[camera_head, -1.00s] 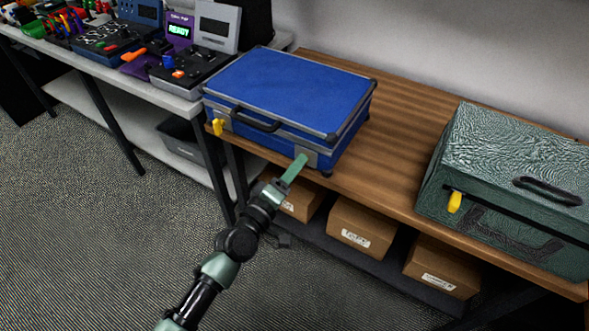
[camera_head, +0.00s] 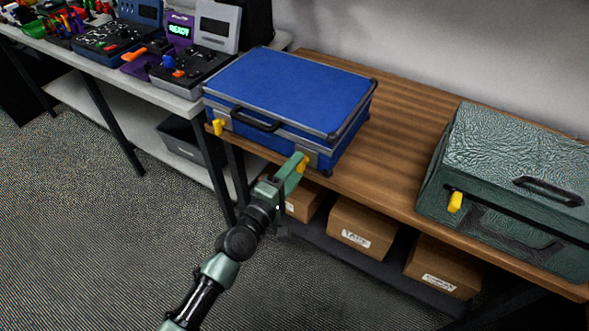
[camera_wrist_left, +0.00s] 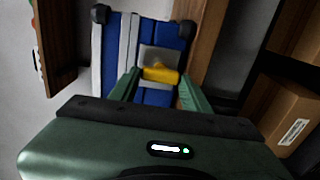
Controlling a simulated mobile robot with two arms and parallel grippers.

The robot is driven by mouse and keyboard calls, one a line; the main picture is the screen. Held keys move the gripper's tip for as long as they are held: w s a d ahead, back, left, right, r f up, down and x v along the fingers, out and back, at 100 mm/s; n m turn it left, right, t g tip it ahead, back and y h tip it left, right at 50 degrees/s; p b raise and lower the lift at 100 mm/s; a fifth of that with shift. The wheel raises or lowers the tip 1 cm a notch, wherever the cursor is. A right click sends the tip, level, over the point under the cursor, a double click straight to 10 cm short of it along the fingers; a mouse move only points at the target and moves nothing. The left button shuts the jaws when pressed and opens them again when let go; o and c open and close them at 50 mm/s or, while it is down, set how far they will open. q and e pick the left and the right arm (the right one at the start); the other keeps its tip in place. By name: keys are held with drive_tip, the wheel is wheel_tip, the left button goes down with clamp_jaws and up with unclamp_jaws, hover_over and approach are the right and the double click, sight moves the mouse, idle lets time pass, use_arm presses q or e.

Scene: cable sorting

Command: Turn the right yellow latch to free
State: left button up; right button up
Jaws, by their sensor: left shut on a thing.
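The blue case (camera_head: 285,88) lies closed on the wooden bench, its front with the black handle facing me. Its right yellow latch (camera_head: 304,163) shows just beside my left gripper's fingers at the front right. My left gripper (camera_head: 296,166) is shut on that latch. In the left wrist view the yellow latch (camera_wrist_left: 160,74) lies across a grey metal plate, with the green fingers (camera_wrist_left: 158,92) on either side of it. The fingers partly hide the latch in the head view. The left yellow latch (camera_head: 218,127) hangs at the case's front left. My right gripper is not in view.
A dark green case (camera_head: 500,150) with a yellow latch (camera_head: 455,202) stands on the bench (camera_head: 390,165) at right. Cardboard boxes (camera_head: 362,228) sit on the shelf below. A grey table (camera_head: 95,75) with devices is at left. Bare bench lies between the cases.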

use_arm(q)
drive_tip(key=o, duration=1.4)
drive_tip(key=shift+c, duration=0.2)
drive_tip(key=v, duration=0.7)
drive_tip(key=shift+s+a+b, duration=0.2)
drive_tip(key=shift+s+b, duration=0.1)
drive_tip(key=shift+s, duration=0.05)
drive_tip(key=shift+f, duration=0.1)
